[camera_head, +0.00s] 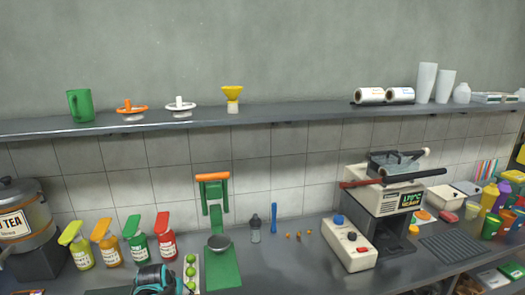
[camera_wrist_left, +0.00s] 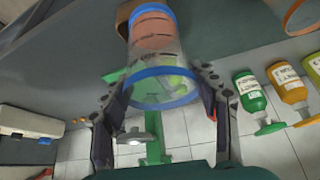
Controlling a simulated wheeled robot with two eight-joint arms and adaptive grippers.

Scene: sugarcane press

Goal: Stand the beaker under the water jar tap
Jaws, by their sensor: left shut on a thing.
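The beaker (camera_wrist_left: 160,88) is a clear vessel with dark graduation marks and blue bands at both ends. It shows in the left wrist view between the two dark fingers of my left gripper (camera_wrist_left: 162,98), which is shut on it. That view is upside down. In the head view my left gripper (camera_head: 158,281) shows only as a teal and dark part at the bottom edge, and the beaker cannot be made out there. A large jar with a TEA label (camera_head: 22,220) stands at the far left. No water jar tap can be made out. My right gripper is not in view.
Several sauce bottles (camera_head: 137,245) stand right of the jar. A green press (camera_head: 216,225) with a bowl and a column of limes (camera_head: 190,271) are nearby. A wall shelf (camera_head: 290,113) runs above. An orange-rimmed vessel (camera_wrist_left: 302,16) is partly visible.

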